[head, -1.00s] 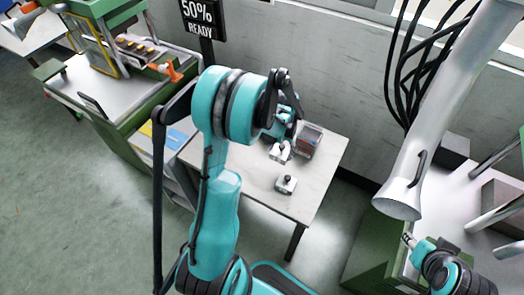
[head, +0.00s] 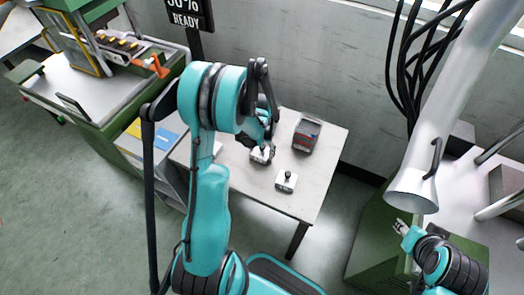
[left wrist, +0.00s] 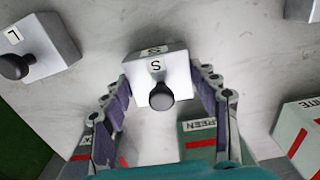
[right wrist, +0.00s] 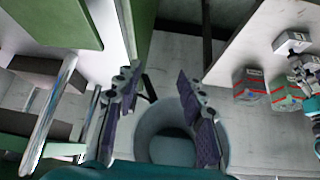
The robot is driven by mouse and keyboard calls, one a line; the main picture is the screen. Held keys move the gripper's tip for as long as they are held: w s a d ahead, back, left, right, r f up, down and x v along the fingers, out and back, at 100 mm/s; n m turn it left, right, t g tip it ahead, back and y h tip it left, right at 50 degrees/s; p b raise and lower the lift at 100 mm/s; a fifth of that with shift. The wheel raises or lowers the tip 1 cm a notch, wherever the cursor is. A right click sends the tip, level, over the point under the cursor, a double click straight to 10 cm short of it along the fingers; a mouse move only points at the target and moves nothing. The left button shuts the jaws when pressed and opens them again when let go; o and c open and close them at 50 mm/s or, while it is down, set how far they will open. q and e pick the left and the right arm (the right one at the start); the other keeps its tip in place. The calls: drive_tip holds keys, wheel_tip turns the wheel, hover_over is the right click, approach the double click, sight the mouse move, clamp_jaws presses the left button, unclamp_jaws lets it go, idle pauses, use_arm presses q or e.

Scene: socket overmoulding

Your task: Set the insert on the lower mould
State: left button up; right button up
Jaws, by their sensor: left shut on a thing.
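A pale block insert with a black knob and an "S" label (left wrist: 158,68) sits between the fingers of my left gripper (left wrist: 163,82), which is shut on it. In the head view the left gripper (head: 266,143) is low over the table at this block (head: 259,156). I cannot tell whether the block is lifted. A similar block labelled "L" (left wrist: 42,42) stands apart to the left in the left wrist view; it also shows in the head view (head: 286,181). My right gripper (right wrist: 157,82) is open and empty. I cannot make out the lower mould.
Boxes with red stripes, one marked "GREEN" (left wrist: 198,140), stand close to the left gripper. One box (head: 307,133) stands at the table's (head: 318,175) back. A green machine (head: 100,75) is at the left.

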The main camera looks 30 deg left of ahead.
use_arm(q)
drive_tip(key=shift+f, duration=0.2)
drive_tip(key=o, duration=1.7)
drive_tip(key=shift+o, duration=0.2)
